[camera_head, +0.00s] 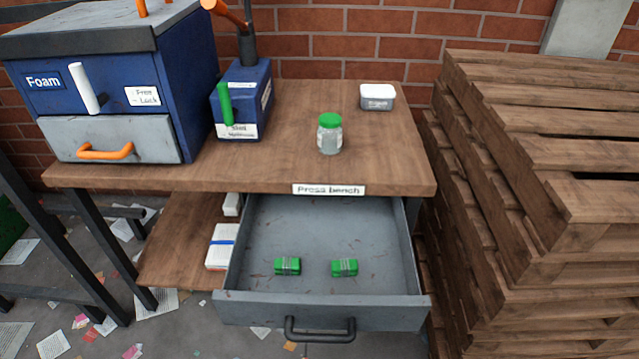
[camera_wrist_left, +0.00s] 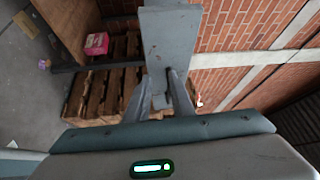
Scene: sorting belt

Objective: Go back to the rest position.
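My left gripper (camera_wrist_left: 161,76) shows in the left wrist view. Its two grey fingers stand apart with a gap between them, and I see nothing clearly held. A grey slab-like shape fills the view behind the fingers; I cannot tell what it is. Neither gripper shows in the head view. The press bench (camera_head: 285,165) stands ahead with its grey drawer (camera_head: 310,235) pulled open. Two green bundles (camera_head: 287,266) (camera_head: 344,267) lie apart in the drawer. A green-lidded glass jar (camera_head: 329,134) stands upright on the bench top.
A blue Foam cabinet (camera_head: 185,90) and a blue press (camera_head: 243,100) with a green handle stand at left. A small white-lidded tub (camera_head: 377,97) sits at back. Stacked pallets (camera_head: 500,200) crowd the right. Pallets (camera_wrist_left: 100,95) and a pink box (camera_wrist_left: 96,43) show in the wrist view.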

